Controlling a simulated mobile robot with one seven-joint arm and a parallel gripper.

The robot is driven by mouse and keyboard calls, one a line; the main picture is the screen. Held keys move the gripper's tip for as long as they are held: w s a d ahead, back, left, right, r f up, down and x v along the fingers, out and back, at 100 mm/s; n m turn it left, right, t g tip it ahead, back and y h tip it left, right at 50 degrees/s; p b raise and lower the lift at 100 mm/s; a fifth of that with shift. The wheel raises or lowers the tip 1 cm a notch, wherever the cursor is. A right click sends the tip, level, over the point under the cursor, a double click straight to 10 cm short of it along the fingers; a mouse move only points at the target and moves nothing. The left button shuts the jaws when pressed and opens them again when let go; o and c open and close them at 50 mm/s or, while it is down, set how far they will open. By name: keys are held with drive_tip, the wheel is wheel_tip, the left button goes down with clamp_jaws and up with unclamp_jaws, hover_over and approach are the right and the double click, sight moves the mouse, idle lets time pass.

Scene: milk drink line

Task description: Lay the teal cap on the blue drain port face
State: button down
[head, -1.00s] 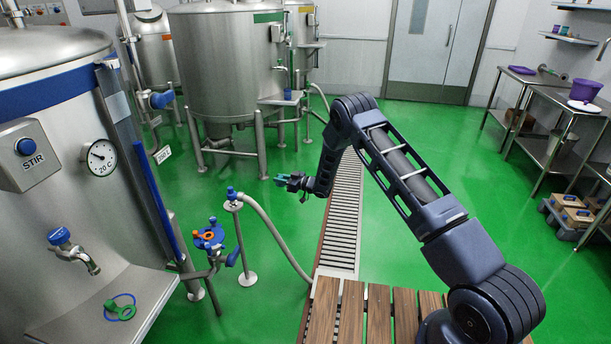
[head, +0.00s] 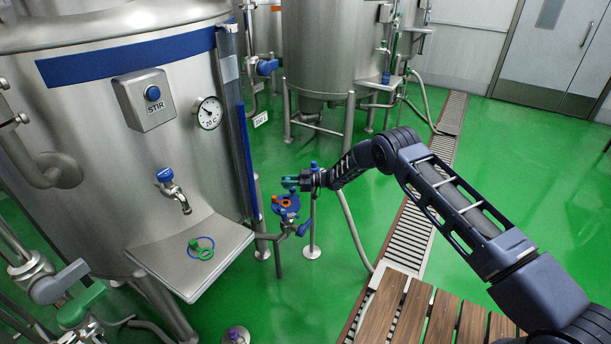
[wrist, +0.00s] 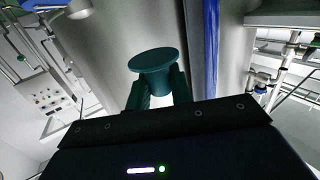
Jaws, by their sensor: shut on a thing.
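The teal cap (wrist: 153,60) shows in the wrist view as a round disc with a narrower part below it. My gripper (wrist: 157,88) is shut on that narrower part, and the disc sticks out beyond the fingertips. In the head view my gripper (head: 294,183) appears just above the blue drain port (head: 286,215), which has an orange ring in it. The cap is only a small teal patch there. I cannot tell the exact gap or depth between cap and port. The port is not clearly seen in the wrist view.
A steel tank with a blue band (head: 130,57) stands at the left. A blue-topped post with a hose (head: 352,225) stands right beside the port. Wooden slats (head: 415,310) lie at the front.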

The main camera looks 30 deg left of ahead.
sight(286, 202)
drive_tip(key=shift+s+a+f, duration=0.15)
drive_tip(key=shift+s+a, duration=0.3)
drive_tip(key=shift+s, duration=0.15)
drive_tip(key=shift+f, duration=4.35)
drive_tip(key=shift+f, duration=0.3)
drive_tip(key=c, duration=1.2)
unclamp_jaws()
drive_tip(key=shift+o, duration=0.2)
drive_tip(key=v, duration=1)
drive_tip(key=shift+w+d, duration=0.3)
drive_tip(key=shift+w, duration=0.05)
